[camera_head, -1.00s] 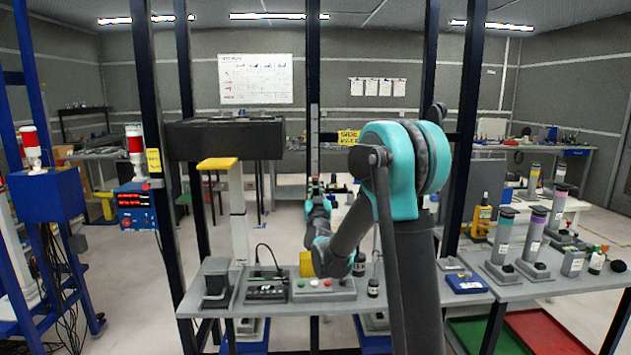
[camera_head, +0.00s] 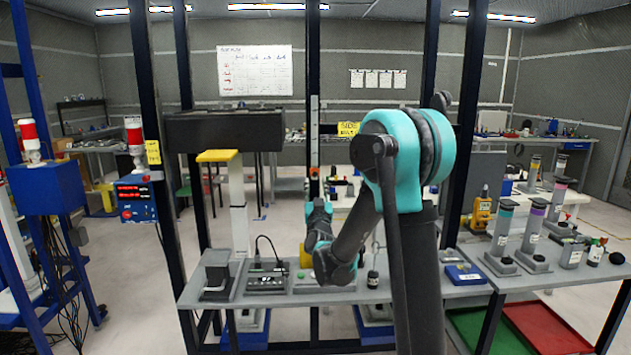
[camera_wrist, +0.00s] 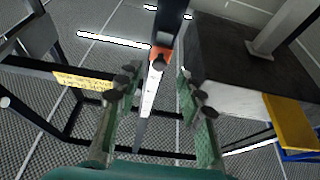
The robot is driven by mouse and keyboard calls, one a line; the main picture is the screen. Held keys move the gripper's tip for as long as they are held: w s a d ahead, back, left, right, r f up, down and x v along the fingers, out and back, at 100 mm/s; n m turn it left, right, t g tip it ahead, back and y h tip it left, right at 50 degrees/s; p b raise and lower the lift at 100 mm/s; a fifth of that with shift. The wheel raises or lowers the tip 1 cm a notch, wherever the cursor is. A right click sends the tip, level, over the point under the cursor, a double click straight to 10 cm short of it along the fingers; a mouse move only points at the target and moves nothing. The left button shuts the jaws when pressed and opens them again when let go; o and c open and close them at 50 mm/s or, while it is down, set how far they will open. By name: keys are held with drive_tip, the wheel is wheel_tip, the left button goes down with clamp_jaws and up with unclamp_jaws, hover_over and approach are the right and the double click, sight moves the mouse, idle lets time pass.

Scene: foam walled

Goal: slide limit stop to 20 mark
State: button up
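In the wrist view, an upright dark post with a white scale strip (camera_wrist: 150,92) runs between my gripper's fingers. An orange-red piece (camera_wrist: 160,48), which looks like the limit stop, sits on the post beyond the fingertips. My gripper (camera_wrist: 157,84) is open, with green fingers and dark tips on either side of the post; no contact shows. In the head view the post's scale (camera_head: 314,130) faces me above my wrist.
A black box beam (camera_head: 225,132) with a yellow plate (camera_head: 217,156) below it stands left of the post. A yellow sign (camera_head: 349,129) is beside the post. A grey bench (camera_head: 340,296) with small devices lies below. Dark frame uprights (camera_head: 470,120) flank my arm.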

drive_tip(key=v, duration=0.7)
drive_tip(key=shift+s+f, duration=0.2)
drive_tip(key=shift+s, duration=0.1)
drive_tip(key=s+d+f+n+g+y, duration=0.35)
drive_tip(key=s+f+g, duration=0.75)
drive_tip(key=s+f, duration=0.4)
drive_tip(key=s+d+f+m+g+h, duration=0.1)
drive_tip(key=s+d+f+g, duration=0.2)
drive_tip(key=s, duration=0.6)
drive_tip(key=s+d+f+m+g+h, duration=0.2)
drive_tip(key=s+d+f+g, duration=0.2)
drive_tip(key=s+d+f, duration=0.2)
drive_tip(key=s+f, duration=0.2)
drive_tip(key=s, duration=0.1)
drive_tip(key=shift+s+f, duration=0.15)
drive_tip(key=shift+f, duration=0.2)
